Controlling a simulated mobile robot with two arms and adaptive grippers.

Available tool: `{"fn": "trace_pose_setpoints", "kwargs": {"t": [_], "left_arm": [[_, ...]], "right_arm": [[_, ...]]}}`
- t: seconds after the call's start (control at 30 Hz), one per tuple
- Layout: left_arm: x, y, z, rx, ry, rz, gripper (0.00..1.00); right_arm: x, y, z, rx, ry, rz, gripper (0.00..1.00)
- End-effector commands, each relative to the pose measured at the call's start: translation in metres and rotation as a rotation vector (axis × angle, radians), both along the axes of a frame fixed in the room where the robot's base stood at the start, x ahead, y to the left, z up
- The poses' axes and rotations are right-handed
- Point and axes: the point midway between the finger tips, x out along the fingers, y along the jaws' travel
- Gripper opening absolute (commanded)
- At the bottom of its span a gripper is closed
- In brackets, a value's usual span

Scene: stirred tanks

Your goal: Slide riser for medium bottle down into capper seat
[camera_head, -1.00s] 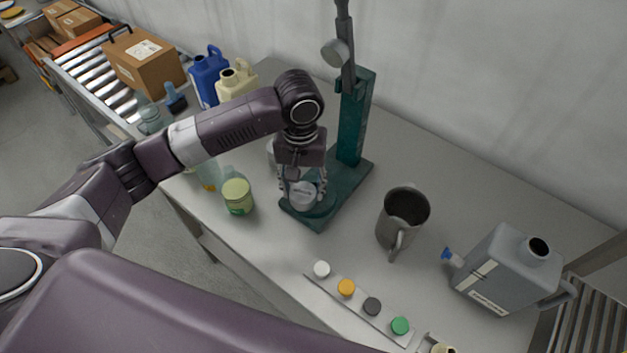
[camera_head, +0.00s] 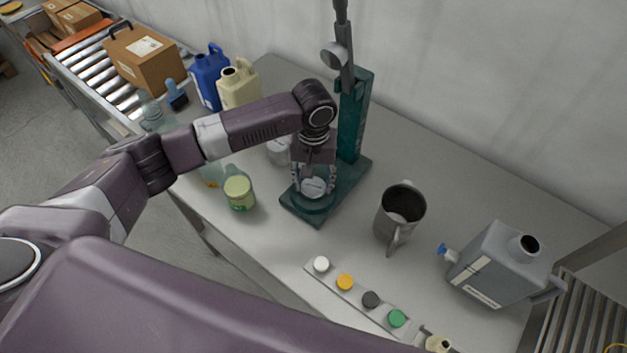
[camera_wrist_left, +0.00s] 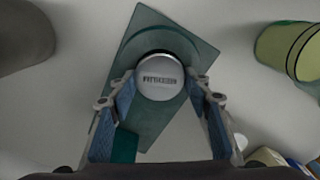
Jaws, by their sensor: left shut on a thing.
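The riser (camera_head: 313,187) is a short silvery round piece with dark lettering on its top, also in the left wrist view (camera_wrist_left: 160,78). My left gripper (camera_head: 313,184) points down and is shut on it, one finger on each side. The green capper (camera_head: 351,120) stands upright on the table. Its round seat (camera_head: 312,207) on the base plate lies under the riser, and the riser hides part of it. I cannot tell whether the riser touches the seat. My right gripper is not in view.
A jar with a pale green lid (camera_head: 239,190) stands left of the capper. A grey metal jug (camera_head: 400,215) and a grey canister (camera_head: 497,265) stand to the right. A strip with several coloured caps (camera_head: 345,283) lies at the front edge. A blue jug (camera_head: 208,78) is behind.

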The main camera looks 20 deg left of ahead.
Motion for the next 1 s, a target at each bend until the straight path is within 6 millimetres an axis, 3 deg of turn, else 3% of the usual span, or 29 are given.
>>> {"fn": "trace_pose_setpoints", "kwargs": {"t": [0.4, 0.43, 0.57, 1.0], "left_arm": [[-0.003, 0.000, -0.015, 0.000, 0.007, -0.001, 0.13], [-0.004, 0.000, -0.015, 0.000, 0.008, -0.001, 0.47], [-0.004, 0.000, -0.016, 0.001, 0.011, -0.001, 0.62], [-0.004, 0.000, -0.014, 0.002, 0.010, -0.001, 0.63]], "right_arm": [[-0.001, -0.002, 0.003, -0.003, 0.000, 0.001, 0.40], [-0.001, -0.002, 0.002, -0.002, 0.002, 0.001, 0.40], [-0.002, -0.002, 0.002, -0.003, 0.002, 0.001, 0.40], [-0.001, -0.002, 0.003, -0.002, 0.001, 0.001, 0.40]]}}
